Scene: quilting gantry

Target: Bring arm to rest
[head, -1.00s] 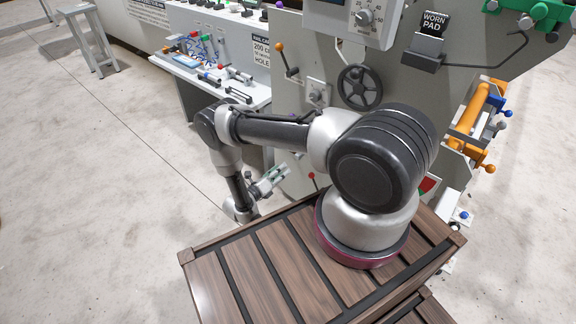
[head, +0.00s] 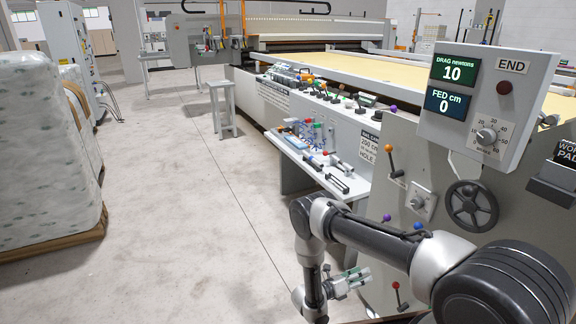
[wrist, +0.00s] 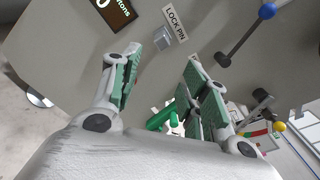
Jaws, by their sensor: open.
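My gripper (head: 350,281) is at the lower middle of the head view, at the end of my bent arm, in front of the machine's grey side panel. It is open, and nothing shows between its fingers. In the wrist view my gripper (wrist: 160,98) has its two green-padded fingers spread apart. Beyond them is the grey panel with a LOCK PIN label (wrist: 175,20) and a small metal block. A lever with a blue knob (wrist: 267,11) stands to the upper right there. The fingers appear apart from these parts.
A control box (head: 485,95) reads DRAG 10 and FED 0, above a black handwheel (head: 471,205). A side shelf (head: 313,165) holds small tools. A grey stool (head: 221,108) stands on the floor. Wrapped bales (head: 45,150) stand at left. The floor (head: 170,220) between is clear.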

